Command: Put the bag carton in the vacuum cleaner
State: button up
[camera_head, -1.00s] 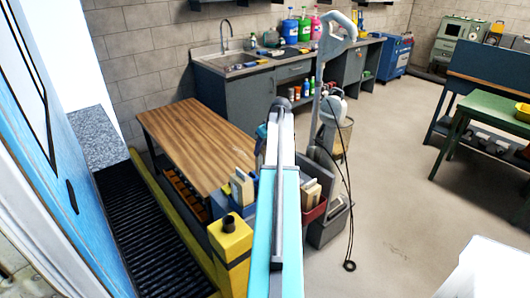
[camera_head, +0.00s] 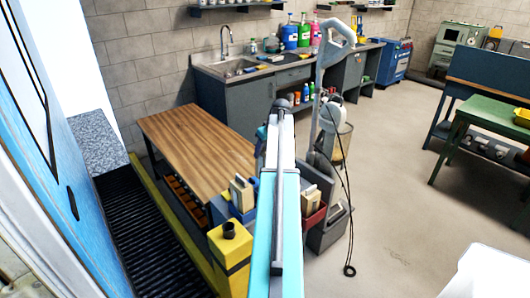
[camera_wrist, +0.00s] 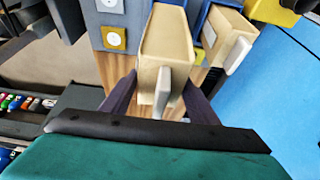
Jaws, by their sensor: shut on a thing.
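A beige carton (camera_wrist: 165,45) with a pale grey tab on its near side stands between my gripper's (camera_wrist: 160,105) two dark fingers in the wrist view. My gripper is shut on it. In the head view my turquoise arm hides the gripper and most of what is around it. The upright vacuum cleaner (camera_head: 335,52) stands right of my arm, with a tall grey handle and a hanging black cord. Its lower part is partly covered by nearby boxes.
Another beige carton (camera_wrist: 232,40) stands close to the right of the held one. A wooden-topped table (camera_head: 195,145) is left of my arm, with a yellow block (camera_head: 230,245) in front. A sink counter (camera_head: 235,85) stands behind.

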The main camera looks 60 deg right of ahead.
jog(key=shift+r+p, duration=1)
jog(key=shift+r, duration=1.45)
jog(key=shift+s+f, duration=0.1)
